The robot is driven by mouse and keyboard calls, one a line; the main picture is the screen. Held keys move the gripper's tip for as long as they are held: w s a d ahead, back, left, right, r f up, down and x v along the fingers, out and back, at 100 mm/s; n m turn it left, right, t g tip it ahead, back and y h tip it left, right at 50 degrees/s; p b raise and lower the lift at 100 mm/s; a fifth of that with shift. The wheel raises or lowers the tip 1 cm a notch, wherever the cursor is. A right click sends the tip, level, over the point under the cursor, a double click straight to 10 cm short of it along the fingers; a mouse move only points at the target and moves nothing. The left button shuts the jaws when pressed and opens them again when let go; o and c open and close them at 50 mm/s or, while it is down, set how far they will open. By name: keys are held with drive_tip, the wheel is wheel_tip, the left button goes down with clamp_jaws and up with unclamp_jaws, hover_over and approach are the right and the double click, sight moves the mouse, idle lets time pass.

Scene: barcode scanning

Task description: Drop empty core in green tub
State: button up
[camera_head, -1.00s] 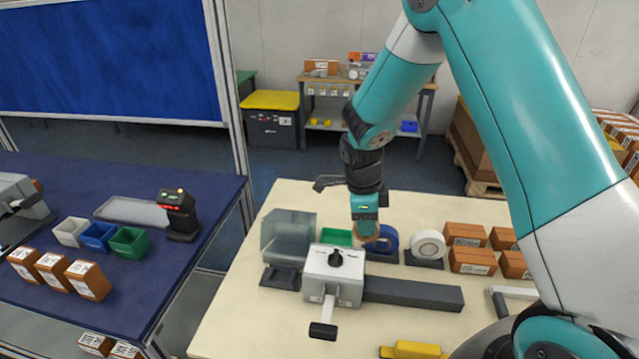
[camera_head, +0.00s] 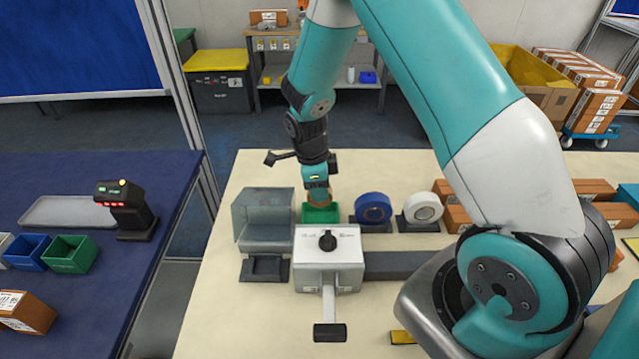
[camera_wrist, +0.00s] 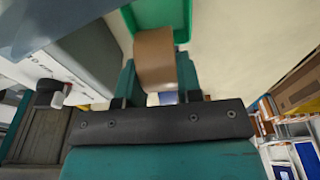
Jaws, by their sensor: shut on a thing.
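My gripper (camera_head: 318,187) is shut on the empty core (camera_head: 319,196), a tan cardboard ring. It also shows between my fingers in the wrist view (camera_wrist: 154,62). The green tub (camera_head: 321,215) stands on the cream table behind the grey-white machine. My gripper holds the core above this tub in the head view. In the wrist view the tub's green rim (camera_wrist: 187,25) shows around the far end of the core. I cannot tell how far the core is above the tub's floor.
A clear-sided box (camera_head: 263,216) stands left of the tub. The machine (camera_head: 328,258) with a lever stands in front. A blue roll (camera_head: 373,208) and a white roll (camera_head: 423,207) stand to the right. Another green bin (camera_head: 70,254) is on the blue table.

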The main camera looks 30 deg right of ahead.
sight(320, 206)
wheel_tip(320, 206, down, 7)
drive_tip(key=b, duration=0.4)
drive_tip(key=shift+r, duration=0.1)
drive_tip(key=o, duration=0.6)
drive_tip(key=shift+r, duration=0.2)
drive_tip(key=shift+r+p, duration=1.7)
drive_tip(key=shift+r, duration=0.7)
